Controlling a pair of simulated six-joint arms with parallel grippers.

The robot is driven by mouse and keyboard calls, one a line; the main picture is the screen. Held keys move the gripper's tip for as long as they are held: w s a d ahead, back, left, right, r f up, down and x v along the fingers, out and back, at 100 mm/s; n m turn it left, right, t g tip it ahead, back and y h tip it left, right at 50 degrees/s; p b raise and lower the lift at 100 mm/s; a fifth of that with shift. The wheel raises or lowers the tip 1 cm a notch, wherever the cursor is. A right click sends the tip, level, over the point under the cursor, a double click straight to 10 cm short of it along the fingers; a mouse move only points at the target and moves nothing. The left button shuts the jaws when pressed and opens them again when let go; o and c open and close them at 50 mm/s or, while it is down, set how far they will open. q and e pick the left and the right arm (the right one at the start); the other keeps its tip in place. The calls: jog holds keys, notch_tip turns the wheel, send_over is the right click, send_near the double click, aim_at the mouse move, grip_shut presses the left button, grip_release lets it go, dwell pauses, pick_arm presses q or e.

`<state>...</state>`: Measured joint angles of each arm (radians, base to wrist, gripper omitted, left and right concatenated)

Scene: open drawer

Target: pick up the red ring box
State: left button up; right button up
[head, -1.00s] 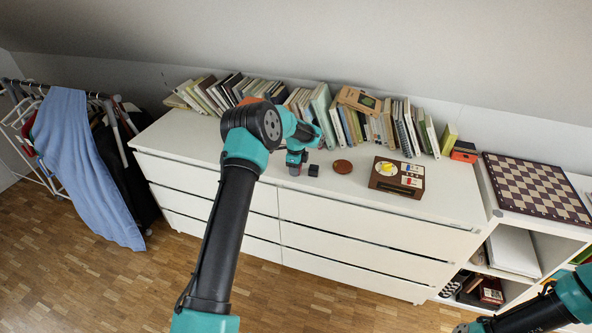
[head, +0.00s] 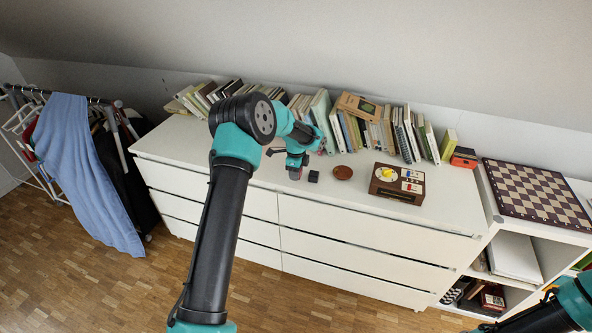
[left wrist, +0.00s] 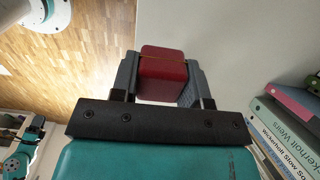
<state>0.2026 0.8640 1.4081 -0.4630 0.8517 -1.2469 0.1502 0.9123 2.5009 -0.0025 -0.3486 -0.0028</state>
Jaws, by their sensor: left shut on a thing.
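The red ring box (left wrist: 163,73) is between the two grey fingers of my left gripper (left wrist: 158,84) in the left wrist view. The fingers are shut on its sides.
A row of books (head: 370,128) stands behind. A chessboard (head: 537,192) lies far right. The front left top is clear.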

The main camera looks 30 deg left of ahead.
pick_arm(q)
jog(key=s+d+r, duration=0.1)
jog(key=s+d, duration=0.5)
jog(key=s, duration=0.5)
jog(key=shift+d, duration=0.35)
jog(key=shift+w+r, duration=0.1)
